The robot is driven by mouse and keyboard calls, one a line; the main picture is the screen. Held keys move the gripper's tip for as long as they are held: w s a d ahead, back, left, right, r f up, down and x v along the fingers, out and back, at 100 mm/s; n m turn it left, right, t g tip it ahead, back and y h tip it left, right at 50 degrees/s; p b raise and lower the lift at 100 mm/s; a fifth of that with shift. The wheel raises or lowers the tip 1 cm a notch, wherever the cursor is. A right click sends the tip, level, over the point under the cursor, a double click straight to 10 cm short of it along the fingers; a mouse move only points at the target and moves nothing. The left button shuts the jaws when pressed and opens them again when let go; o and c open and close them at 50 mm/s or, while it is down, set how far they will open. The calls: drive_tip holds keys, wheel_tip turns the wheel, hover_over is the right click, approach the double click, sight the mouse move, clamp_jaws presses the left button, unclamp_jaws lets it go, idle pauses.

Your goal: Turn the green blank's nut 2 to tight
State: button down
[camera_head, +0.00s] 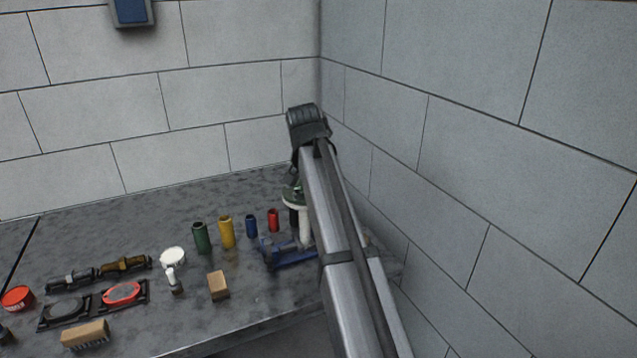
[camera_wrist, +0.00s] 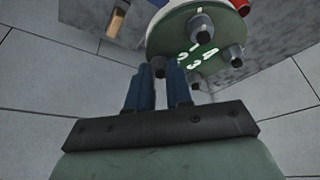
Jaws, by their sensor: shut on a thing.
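The green blank (camera_wrist: 168,36) is a round green disc with a pale rim and white painted numerals. Several dark nuts stand around its face, among them one at the top (camera_wrist: 201,25) and one at the right (camera_wrist: 234,55). My gripper (camera_wrist: 160,72) has its blue fingers closed about a dark nut (camera_wrist: 159,67) at the disc's near edge. The numeral beside that nut is too unclear to read. In the head view only a sliver of the green blank (camera_head: 290,190) shows, above a blue stand (camera_head: 288,258); my arm covers the rest, and the fingertips are hidden there.
Green (camera_head: 201,238), yellow (camera_head: 227,232), blue (camera_head: 251,226) and red (camera_head: 273,220) cylinders stand left of the stand. A wooden block (camera_head: 218,286) and a white round part (camera_head: 172,257) lie further left. The wall (camera_head: 480,190) is close on the right.

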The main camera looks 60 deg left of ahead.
drive_tip(key=m, duration=0.2)
drive_tip(key=m+h, duration=0.1)
drive_tip(key=m, duration=0.1)
drive_tip(key=shift+s+a+m+t+h, duration=0.1)
drive_tip(key=shift+a+m+t+h, duration=0.1)
drive_tip(key=shift+m+t+h, duration=0.15)
drive_tip(key=shift+t, duration=0.25)
drive_tip(key=c, duration=1)
unclamp_jaws()
drive_tip(key=shift+r, duration=0.15)
drive_tip(key=v, duration=1.3)
drive_tip(key=shift+d+r, duration=0.1)
drive_tip(key=shift+r, duration=0.2)
